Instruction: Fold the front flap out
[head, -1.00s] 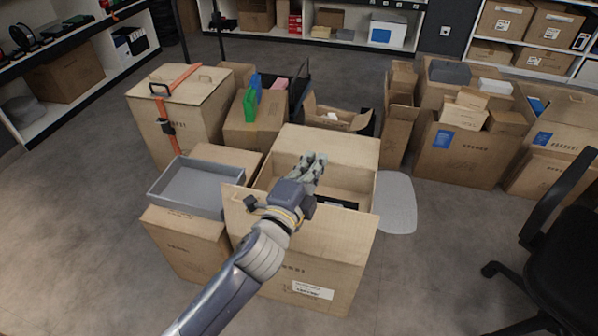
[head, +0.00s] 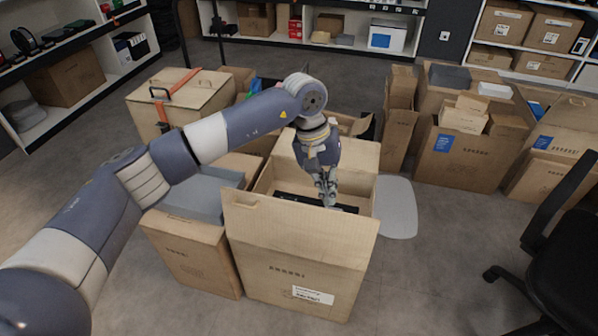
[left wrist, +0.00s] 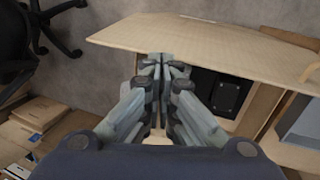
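The open carton (head: 290,275) stands in the middle of the head view. Its front flap (head: 290,222) sticks up along the near side; in the left wrist view the flap (left wrist: 215,42) spans the top, beyond my fingertips. My left gripper (head: 328,198) points down over the carton's opening, behind the flap. In the left wrist view its fingers (left wrist: 162,62) are together with nothing seen between them. The fingertips overlap the flap's edge there; I cannot tell if they touch. The back flap (head: 355,155) leans outward. My right gripper is not in view.
A black item (head: 290,198) lies inside the carton. A grey tray (head: 205,195) sits on a carton at left, partly hidden by my left arm. More cartons (head: 455,155) stand right. A black chair (head: 560,240) is at far right. Floor is clear in front.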

